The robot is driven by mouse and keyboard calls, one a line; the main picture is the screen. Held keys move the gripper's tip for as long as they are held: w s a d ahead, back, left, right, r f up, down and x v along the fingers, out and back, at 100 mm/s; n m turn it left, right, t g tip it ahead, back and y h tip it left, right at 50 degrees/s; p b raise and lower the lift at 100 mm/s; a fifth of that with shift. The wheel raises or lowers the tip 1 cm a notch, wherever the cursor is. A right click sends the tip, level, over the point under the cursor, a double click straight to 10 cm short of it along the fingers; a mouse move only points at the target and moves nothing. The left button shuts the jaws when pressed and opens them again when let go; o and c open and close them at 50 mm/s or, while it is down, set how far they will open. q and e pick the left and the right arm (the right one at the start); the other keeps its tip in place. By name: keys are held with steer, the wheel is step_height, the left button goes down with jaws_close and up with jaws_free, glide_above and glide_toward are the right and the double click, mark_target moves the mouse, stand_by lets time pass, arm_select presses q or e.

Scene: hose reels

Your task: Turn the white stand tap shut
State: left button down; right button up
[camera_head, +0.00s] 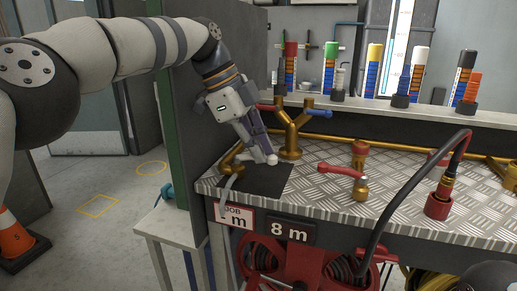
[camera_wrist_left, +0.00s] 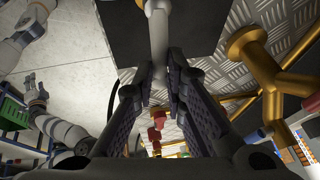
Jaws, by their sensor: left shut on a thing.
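The white stand tap stands on a dark mat (camera_head: 262,178) at the bench's left corner. It has a brass elbow (camera_head: 232,159) and a white lever (camera_head: 272,159) with a rounded end. My left gripper (camera_head: 266,156) reaches down from the upper left and is shut on the lever near that end. In the left wrist view, the white lever (camera_wrist_left: 158,32) runs from the top down between the finger pads of the left gripper (camera_wrist_left: 161,72). The fingers partly hide the lever. A pale arm with a small, unclear gripper (camera_wrist_left: 36,92) shows at the left there.
A brass Y-fitting (camera_head: 291,132) with red and blue levers stands close right of my gripper. A red-levered tap (camera_head: 359,187) and a black hose on a red-based fitting (camera_head: 438,203) are farther right. A green-edged panel (camera_head: 174,110) stands at the left; the plate between taps is clear.

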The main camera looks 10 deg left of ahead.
arm_select(q)
steer(key=shift+s+f, duration=0.1)
stand_by(0.4)
steer(key=c, duration=1.6)
jaws_free()
steer(key=shift+c, duration=0.2)
